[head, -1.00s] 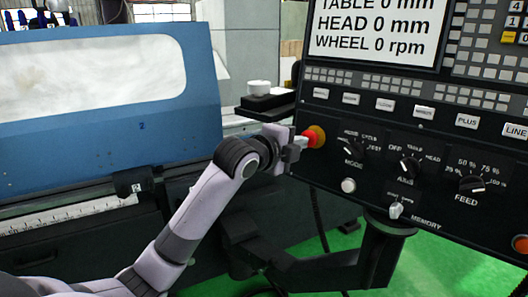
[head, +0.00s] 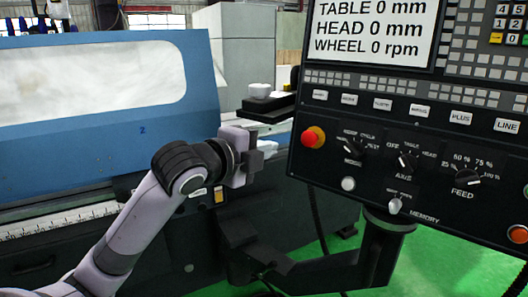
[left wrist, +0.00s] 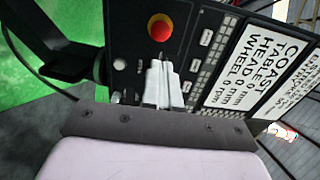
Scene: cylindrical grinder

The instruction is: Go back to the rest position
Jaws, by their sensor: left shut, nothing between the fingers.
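My left gripper (head: 256,160) is in the middle of the head view, in front of the blue machine and left of the control panel (head: 338,178). Its fingers are shut and empty, apart from the panel. In the left wrist view the closed fingers (left wrist: 162,80) point toward the panel, with the red emergency stop button on its yellow base (left wrist: 160,27) beyond their tips. The same red button (head: 312,138) shows at the panel's left edge in the head view. My right gripper is not in view.
The blue grinder door (head: 100,145) with its window fills the left. A dark shelf with a white round item (head: 260,90) juts out behind my gripper. The panel's support arm (head: 385,250) stands over green floor (head: 440,265), which is open at lower right.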

